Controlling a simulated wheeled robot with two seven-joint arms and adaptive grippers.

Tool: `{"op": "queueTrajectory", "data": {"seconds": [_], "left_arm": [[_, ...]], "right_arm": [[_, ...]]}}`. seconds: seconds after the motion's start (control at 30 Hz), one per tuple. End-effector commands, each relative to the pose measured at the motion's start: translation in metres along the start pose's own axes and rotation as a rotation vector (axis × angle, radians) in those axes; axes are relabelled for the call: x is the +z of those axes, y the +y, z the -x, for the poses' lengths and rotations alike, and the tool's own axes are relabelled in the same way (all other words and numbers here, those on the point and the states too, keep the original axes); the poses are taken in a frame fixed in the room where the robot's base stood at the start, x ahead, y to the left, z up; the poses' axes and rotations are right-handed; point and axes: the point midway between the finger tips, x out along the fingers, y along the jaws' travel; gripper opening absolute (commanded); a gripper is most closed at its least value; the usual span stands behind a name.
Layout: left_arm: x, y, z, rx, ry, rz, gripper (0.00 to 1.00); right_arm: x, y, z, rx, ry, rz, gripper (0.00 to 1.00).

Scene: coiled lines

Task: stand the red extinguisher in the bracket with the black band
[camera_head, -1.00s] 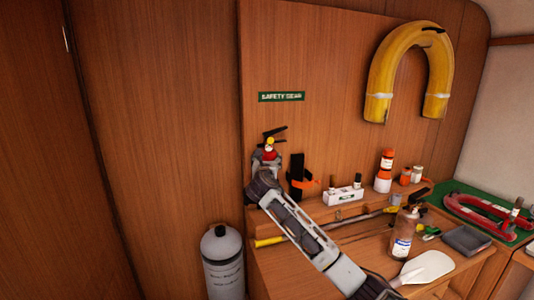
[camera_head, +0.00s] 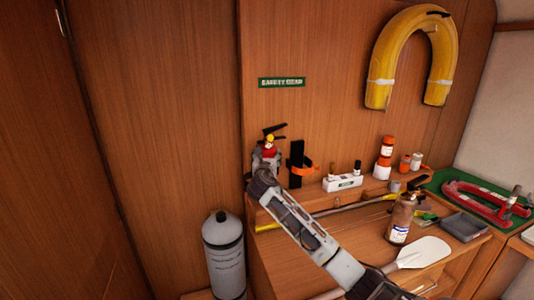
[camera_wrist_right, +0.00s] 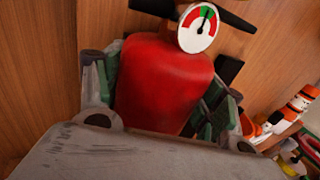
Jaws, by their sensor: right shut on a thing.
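The red extinguisher (camera_head: 270,148) is held upright against the wood wall by my right gripper (camera_head: 265,163). In the right wrist view, the gripper fingers (camera_wrist_right: 160,95) are shut on both sides of its red body (camera_wrist_right: 165,75), with the round gauge (camera_wrist_right: 198,27) and black handle above. Just right of it, a black bracket (camera_head: 296,160) with an orange band is fixed to the wall. No bracket with a black band shows clearly; the wall behind the extinguisher is hidden by it and my gripper. My left gripper is not in view.
A ledge right of the orange-banded bracket holds a white box (camera_head: 342,183) and an orange-white bottle (camera_head: 384,160). A brown bottle (camera_head: 401,218) and white paddle (camera_head: 424,252) are on the bench. A grey cylinder (camera_head: 224,255) stands at lower left.

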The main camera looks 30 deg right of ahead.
Motion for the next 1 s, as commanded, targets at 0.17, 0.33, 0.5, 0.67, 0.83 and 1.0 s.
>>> {"op": "queueTrajectory", "data": {"seconds": [0.17,0.33,0.5,0.67,0.83,1.0], "left_arm": [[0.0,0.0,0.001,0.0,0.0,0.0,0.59],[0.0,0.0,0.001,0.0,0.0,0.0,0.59],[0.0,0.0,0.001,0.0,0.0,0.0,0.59],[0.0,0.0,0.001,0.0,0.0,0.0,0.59],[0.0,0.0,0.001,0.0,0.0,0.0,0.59],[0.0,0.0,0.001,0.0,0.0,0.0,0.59]], "right_arm": [[-0.007,-0.001,0.0,0.001,-0.011,-0.003,0.0],[-0.011,-0.001,0.0,0.0,-0.012,-0.003,0.0],[-0.011,-0.001,0.0,0.0,-0.012,-0.004,0.0],[-0.019,0.0,0.0,0.0,0.0,0.0,0.7],[-0.019,0.0,0.0,0.0,0.0,0.0,0.9],[-0.019,0.0,0.0,0.0,0.0,0.0,0.9]]}}
